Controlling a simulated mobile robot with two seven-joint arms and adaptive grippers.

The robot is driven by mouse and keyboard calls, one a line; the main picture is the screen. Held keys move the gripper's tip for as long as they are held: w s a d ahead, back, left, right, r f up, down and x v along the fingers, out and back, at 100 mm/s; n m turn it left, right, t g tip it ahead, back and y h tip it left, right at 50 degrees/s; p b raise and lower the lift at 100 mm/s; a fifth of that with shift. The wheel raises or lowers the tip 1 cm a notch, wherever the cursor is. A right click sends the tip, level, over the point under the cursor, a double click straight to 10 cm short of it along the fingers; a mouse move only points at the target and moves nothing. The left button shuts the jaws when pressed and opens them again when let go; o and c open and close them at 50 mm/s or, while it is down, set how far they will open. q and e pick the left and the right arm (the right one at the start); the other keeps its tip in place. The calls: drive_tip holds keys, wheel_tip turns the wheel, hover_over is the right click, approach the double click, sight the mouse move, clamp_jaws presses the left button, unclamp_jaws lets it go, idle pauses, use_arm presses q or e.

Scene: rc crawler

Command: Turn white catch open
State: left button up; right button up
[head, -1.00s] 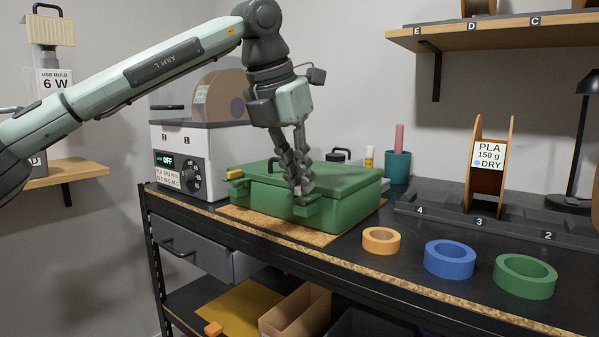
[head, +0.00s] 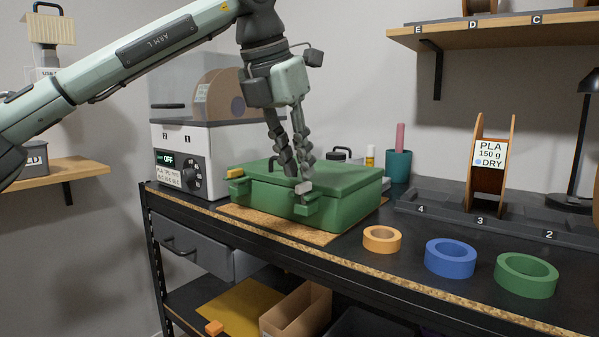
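The green case (head: 345,186) lies on a board on the workbench with its lid down. The white catch (head: 304,188) is a small pale block at the top of the case's front side, above a green bracket. My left gripper (head: 297,178) points down at the catch from above. Its two fingers are apart, with their tips close to the catch; whether they touch it I cannot tell. A yellow catch (head: 235,174) sits at the case's left front. My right gripper is not in view.
A dryer box with a dial (head: 190,155) stands left of the case. Orange (head: 381,240), blue (head: 449,258) and green (head: 525,275) rings lie to the right. A teal cup (head: 398,166) and a spool (head: 488,165) stand behind.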

use_arm(q)
drive_tip(key=v, duration=0.9)
drive_tip(key=shift+r, duration=0.25)
